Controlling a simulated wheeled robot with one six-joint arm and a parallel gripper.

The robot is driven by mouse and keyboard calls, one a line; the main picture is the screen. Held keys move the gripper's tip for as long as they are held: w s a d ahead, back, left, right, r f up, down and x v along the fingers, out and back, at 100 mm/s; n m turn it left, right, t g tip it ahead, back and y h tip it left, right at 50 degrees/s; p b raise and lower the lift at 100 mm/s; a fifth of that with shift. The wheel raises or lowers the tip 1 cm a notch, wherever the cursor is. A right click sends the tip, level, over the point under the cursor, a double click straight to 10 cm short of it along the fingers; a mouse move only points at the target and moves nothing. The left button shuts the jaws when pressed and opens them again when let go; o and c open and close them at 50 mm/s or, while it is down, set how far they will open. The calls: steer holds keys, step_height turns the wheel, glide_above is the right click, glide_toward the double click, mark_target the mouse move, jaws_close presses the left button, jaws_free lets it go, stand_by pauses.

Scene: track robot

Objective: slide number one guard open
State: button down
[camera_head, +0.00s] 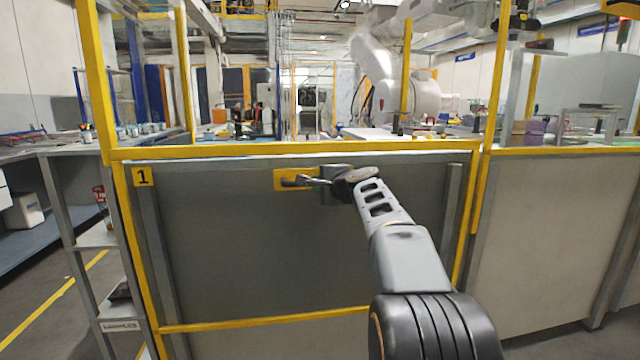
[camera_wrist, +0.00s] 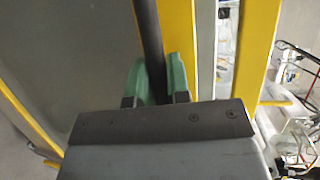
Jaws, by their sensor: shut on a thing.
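The number one guard (camera_head: 255,260) is a grey panel in a yellow frame, with a "1" label (camera_head: 143,177) at its upper left. A yellow plate (camera_head: 283,180) with a handle sits near its top middle. My gripper (camera_head: 306,181) is at that handle, reaching in from the right. In the wrist view the green fingers of my gripper (camera_wrist: 161,80) are shut on a dark bar, the handle (camera_wrist: 149,38), which runs up between them. The guard's grey panel (camera_wrist: 90,50) also shows there on the left. My gripper hides part of the handle.
Another grey panel (camera_head: 555,235) with a yellow top rail stands to the right. A shelf unit (camera_head: 95,240) stands close on the left. A white robot arm (camera_head: 375,75) and cluttered benches are behind the guard. Floor shows at the lower left.

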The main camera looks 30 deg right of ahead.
steer(key=shift+f+b, duration=0.5)
steer(key=shift+f, duration=0.5)
steer(key=c, duration=1.1)
jaws_free()
steer(key=shift+r, duration=0.1)
steer(key=s+d+r+p, duration=0.1)
steer(key=s+r, duration=0.1)
steer(key=s, duration=1.1)
steer(key=shift+s+d+r, duration=0.2)
steer(key=shift+s, duration=0.05)
